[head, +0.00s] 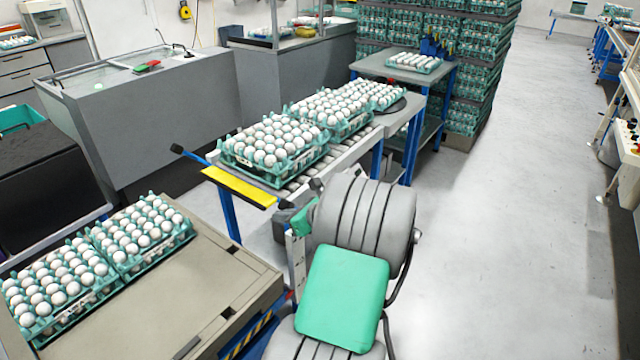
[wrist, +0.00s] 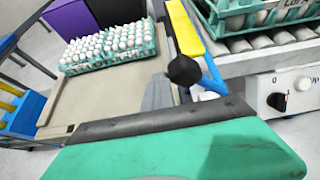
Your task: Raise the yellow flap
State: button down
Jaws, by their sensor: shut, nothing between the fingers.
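The yellow flap (head: 239,187) is a long flat strip along the near end of the roller conveyor, just before an egg tray. Its exact tilt is hard to tell. In the wrist view the yellow flap (wrist: 184,28) shows at upper middle. A black-ended blue lever (head: 192,156) sticks out beside its far end; its black knob (wrist: 184,70) is near the middle of the wrist view. My gripper (head: 284,214) is partly hidden by my arm, to the right of and below the flap, apart from it. A grey finger (wrist: 158,94) of it shows, shut and empty.
Full egg trays (head: 272,146) stand on the roller conveyor (head: 312,172). More trays (head: 140,236) sit on a beige-topped cart (head: 200,290) at lower left. A control box with a dial (wrist: 276,100) is under the conveyor. Free floor (head: 500,220) lies to the right.

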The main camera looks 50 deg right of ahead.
jog(key=shift+s+d+p, duration=0.15)
jog(key=shift+d+p, duration=0.15)
jog(key=shift+d, duration=0.95)
jog(key=shift+s+d+p, duration=0.15)
jog(key=shift+d+p, duration=0.1)
jog(key=shift+d, duration=0.95)
jog(key=p, duration=0.7)
send_near(294, 207)
notch_tip(294, 207, down, 5)
jog(key=s+d, duration=0.1)
jog(key=d, duration=0.1)
jog(key=shift+b, duration=0.3)
